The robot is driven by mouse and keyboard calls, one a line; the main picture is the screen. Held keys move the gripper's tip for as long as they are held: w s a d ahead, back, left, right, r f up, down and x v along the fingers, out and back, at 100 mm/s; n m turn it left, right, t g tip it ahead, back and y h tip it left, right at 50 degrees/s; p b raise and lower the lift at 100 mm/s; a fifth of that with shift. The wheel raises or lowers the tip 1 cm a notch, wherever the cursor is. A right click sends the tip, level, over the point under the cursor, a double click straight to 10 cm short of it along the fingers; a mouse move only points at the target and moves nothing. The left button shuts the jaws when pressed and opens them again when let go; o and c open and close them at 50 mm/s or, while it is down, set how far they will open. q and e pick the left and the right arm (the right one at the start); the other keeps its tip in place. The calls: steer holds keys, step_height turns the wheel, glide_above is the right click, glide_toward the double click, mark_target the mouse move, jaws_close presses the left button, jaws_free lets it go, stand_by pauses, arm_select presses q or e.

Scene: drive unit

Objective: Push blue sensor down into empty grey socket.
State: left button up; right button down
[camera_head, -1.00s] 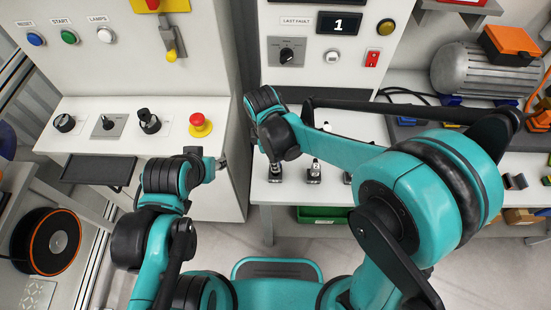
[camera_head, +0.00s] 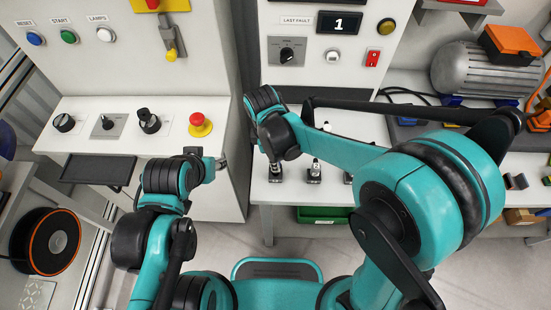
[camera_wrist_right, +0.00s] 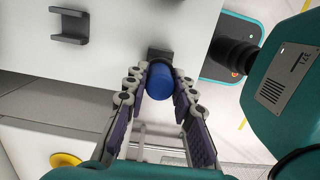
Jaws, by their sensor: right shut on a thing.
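In the right wrist view, the blue sensor (camera_wrist_right: 160,82) is a short blue cylinder between the fingers of my right gripper (camera_wrist_right: 160,85), which is shut on it. The sensor's far end is at a dark grey socket block (camera_wrist_right: 159,54) on a white surface. I cannot tell how far the sensor sits in the block. In the head view my right arm hides the right gripper, the sensor and the socket. My left gripper (camera_head: 220,163) shows only as a small grey end beside the cabinet; its fingers cannot be made out.
A dark grey U-shaped bracket (camera_wrist_right: 69,25) is on the same white surface. In the head view, a red emergency button (camera_head: 200,124) and knobs sit on the left console. Several small upright black fittings (camera_head: 314,171) stand along the bench edge. A green bin (camera_head: 322,214) is below.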

steer(key=shift+f, duration=0.25)
steer(key=shift+f+b, duration=1.55)
steer(key=shift+f, duration=0.05)
steer(key=shift+f, duration=0.1)
steer(key=c, duration=1.2)
jaws_free()
steer(key=r, duration=0.4)
steer(key=a+r, duration=0.1)
steer(key=r, duration=0.6)
steer(key=shift+a+r, duration=0.2)
steer(key=shift+r, duration=0.2)
step_height(320, 180, up, 5)
steer(key=p, duration=0.4)
steer(key=shift+r, duration=0.1)
